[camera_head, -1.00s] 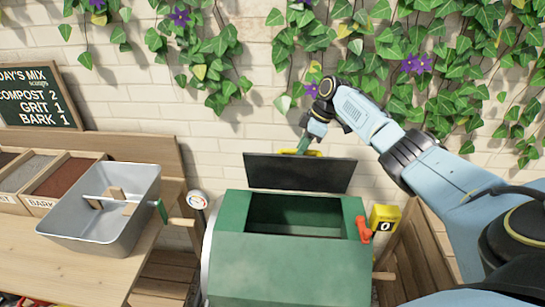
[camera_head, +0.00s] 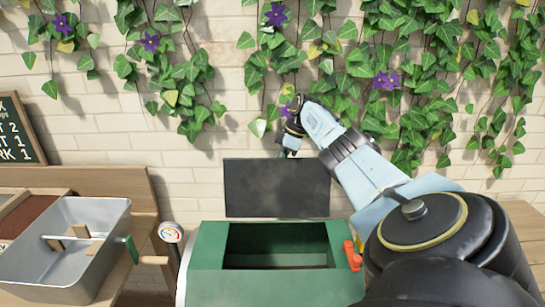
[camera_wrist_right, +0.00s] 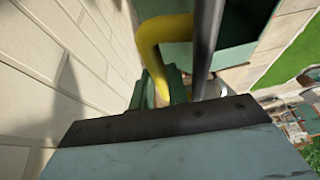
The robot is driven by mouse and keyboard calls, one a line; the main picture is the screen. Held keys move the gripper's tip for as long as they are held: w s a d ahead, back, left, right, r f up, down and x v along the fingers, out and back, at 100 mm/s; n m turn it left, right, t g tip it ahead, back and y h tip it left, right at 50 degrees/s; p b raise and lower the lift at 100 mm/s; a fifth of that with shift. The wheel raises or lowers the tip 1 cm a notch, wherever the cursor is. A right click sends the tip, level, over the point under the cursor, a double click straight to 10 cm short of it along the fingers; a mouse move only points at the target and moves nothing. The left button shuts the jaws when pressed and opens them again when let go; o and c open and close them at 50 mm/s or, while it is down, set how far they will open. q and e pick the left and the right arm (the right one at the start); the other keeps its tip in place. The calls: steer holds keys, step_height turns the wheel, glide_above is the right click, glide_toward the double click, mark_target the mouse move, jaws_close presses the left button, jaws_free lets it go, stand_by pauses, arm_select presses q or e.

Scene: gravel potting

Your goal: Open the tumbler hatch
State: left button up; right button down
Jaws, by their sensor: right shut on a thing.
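The green tumbler (camera_head: 205,265) stands at the bottom middle of the head view, its opening (camera_head: 277,245) uncovered and dark inside. The hatch (camera_head: 277,188), a dark panel, stands raised along the far side of the opening. My right gripper (camera_head: 290,152) is at the hatch's far upper edge, with its tips hidden behind it. In the right wrist view, my right gripper (camera_wrist_right: 168,85) is shut on the yellow handle (camera_wrist_right: 155,42); the exact contact is partly hidden. My left gripper is not in view.
A metal tray (camera_head: 70,255) stands on the wooden bench at the left. A dial gauge (camera_head: 171,232) and an orange-red latch (camera_head: 352,255) flank the tumbler. The brick wall (camera_head: 190,185) with hanging ivy is close behind the hatch and my right gripper.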

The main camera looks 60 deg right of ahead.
steer(key=shift+s+a+f, duration=0.15)
steer(key=shift+a+f, duration=0.05)
steer(key=shift+f, duration=0.25)
steer(key=c, duration=1.6)
jaws_free()
steer(key=shift+o, duration=1.3)
steer(key=shift+d+r, duration=0.1)
steer(key=shift+d, duration=0.05)
steer(key=shift+r, duration=0.25)
steer(key=shift+d+r, duration=0.15)
steer(key=shift+r, duration=0.15)
steer(key=v, duration=1.2)
steer(key=shift+r+p, duration=0.2)
steer(key=shift+p, duration=0.2)
